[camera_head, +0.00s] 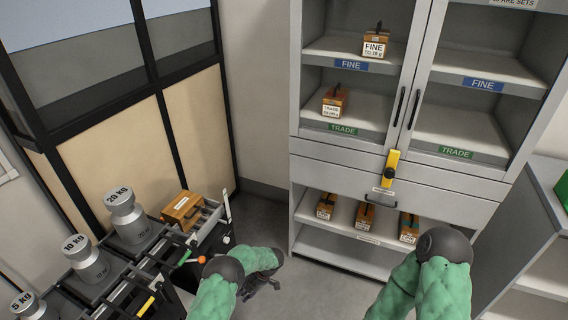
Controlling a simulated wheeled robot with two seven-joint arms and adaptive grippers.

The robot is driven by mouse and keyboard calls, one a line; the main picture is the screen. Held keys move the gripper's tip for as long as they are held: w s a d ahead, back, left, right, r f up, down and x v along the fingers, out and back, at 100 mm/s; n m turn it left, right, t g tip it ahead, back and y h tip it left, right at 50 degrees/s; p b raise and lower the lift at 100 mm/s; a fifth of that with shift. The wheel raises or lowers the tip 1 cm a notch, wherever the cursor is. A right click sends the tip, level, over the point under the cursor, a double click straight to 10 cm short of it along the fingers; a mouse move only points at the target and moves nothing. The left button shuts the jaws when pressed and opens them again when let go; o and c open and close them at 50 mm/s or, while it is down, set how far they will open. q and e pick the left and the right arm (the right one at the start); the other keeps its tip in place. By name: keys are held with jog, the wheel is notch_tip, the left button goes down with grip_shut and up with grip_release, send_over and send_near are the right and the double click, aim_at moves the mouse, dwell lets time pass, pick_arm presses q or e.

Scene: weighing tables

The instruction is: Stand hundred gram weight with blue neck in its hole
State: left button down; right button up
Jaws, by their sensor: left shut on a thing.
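My left gripper (264,280) is a dark shape at the end of my green left arm, low in the middle of the view. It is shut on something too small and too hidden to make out. It is over the floor side of the dark bench, right of the wooden weight box (182,208). The box stands on the bench beside a light tray with small items. I cannot make out its holes, nor a hundred gram weight with a blue neck. My right arm is at the lower right; its gripper is out of view.
Large grey weights marked 20 kg (127,220), 10 kg (88,262) and 5 kg (28,305) stand along the bench at left. A grey cabinet (345,152) with FINE and TRADE shelves holds several wooden boxes. Floor between bench and cabinet is clear.

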pick_arm(q)
jog(key=w+a+r+m+t+h, duration=0.1)
jog(key=w+a+r+m+t, duration=0.1)
jog(key=a+r+m, duration=0.3)
jog(key=w+a+r+m+t, duration=0.1)
jog(key=w+r+m+t, duration=0.15)
jog(key=r, duration=0.45)
jog(key=w+a+r+m+t+h, duration=0.1)
jog(key=w+a+r+m+t, duration=0.15)
jog(key=r+m, duration=0.2)
jog(key=s+d+r+m+h, duration=0.2)
jog(key=s+r+m, duration=0.3)
jog(key=s, duration=0.5)
jog(key=s+d+r+m+h, duration=0.3)
jog(key=s+m, duration=0.4)
jog(key=s, duration=0.3)
jog(key=shift+s+d+r+m+t+h, duration=0.2)
jog(key=shift+s+r+m+t+h, duration=0.2)
jog(key=shift+r+h, duration=0.4)
